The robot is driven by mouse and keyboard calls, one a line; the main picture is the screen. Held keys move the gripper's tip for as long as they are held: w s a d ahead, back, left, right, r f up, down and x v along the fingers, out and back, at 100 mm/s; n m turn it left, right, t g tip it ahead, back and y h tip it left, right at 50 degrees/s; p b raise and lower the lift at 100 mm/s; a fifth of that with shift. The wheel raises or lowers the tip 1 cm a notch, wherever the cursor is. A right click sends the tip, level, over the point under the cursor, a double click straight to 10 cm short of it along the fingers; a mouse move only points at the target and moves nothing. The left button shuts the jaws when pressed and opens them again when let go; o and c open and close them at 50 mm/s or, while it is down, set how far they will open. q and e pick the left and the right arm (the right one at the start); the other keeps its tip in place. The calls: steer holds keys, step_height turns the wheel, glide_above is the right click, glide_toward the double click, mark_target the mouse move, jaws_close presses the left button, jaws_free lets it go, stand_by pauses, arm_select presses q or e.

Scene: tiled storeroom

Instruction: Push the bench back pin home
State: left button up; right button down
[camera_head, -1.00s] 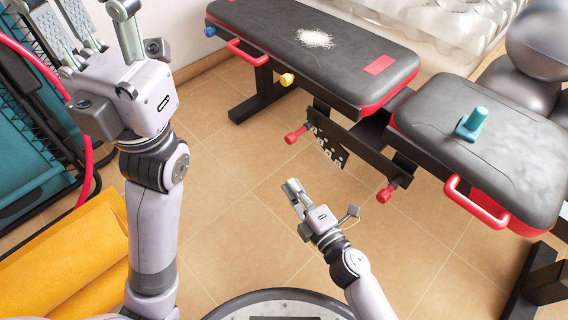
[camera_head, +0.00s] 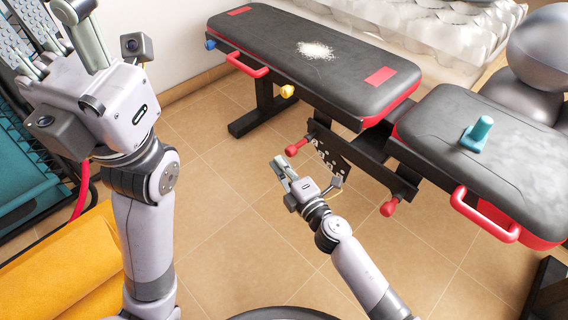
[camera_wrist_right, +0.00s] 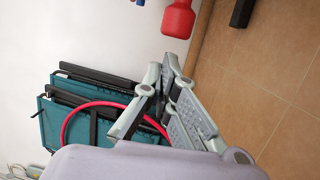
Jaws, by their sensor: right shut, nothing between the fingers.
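The weight bench (camera_head: 325,45) has a long black back pad and a separate seat pad. A red pin knob (camera_head: 297,147) sticks out beside the perforated plate (camera_head: 327,150) under the back pad. A second red knob (camera_head: 390,207) is below the seat. My right gripper (camera_head: 279,165) is shut and empty, just below and left of the first red knob, apart from it. In the right wrist view, a red knob (camera_wrist_right: 178,19) shows beyond the closed fingers (camera_wrist_right: 166,70). My left gripper (camera_head: 62,42) is open and empty at upper left, far from the bench. How deep the pin sits is hidden.
A grey ball (camera_head: 540,45) is at right. Tiled floor before the bench is clear.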

mark_target(295, 148)
steer(key=shift+w+d, duration=0.35)
steer(key=shift+w+d, duration=0.5)
